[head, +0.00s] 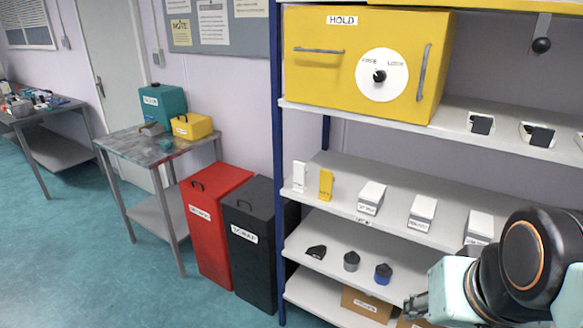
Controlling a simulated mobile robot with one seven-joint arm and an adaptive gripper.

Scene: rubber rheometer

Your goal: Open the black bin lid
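The black bin (254,265) stands on the floor between the red bin and the shelf unit. Its front carries a white label that seems to read "SCRAP". Its black lid (256,195) lies flat on top and looks closed, with a small dark handle (244,206) near the front edge. My gripper (412,306) is at the lower right, in front of the lower shelves, well to the right of the bin and apart from it. Its fingers point left, and they are too small and overlapped to tell whether they are open. I see nothing held.
A red bin (207,240) stands close against the black bin's left side. The shelf unit's blue post (279,180) rises just right of the black bin. A metal table (140,148) with teal and yellow boxes stands behind left. The floor (100,270) in front left is clear.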

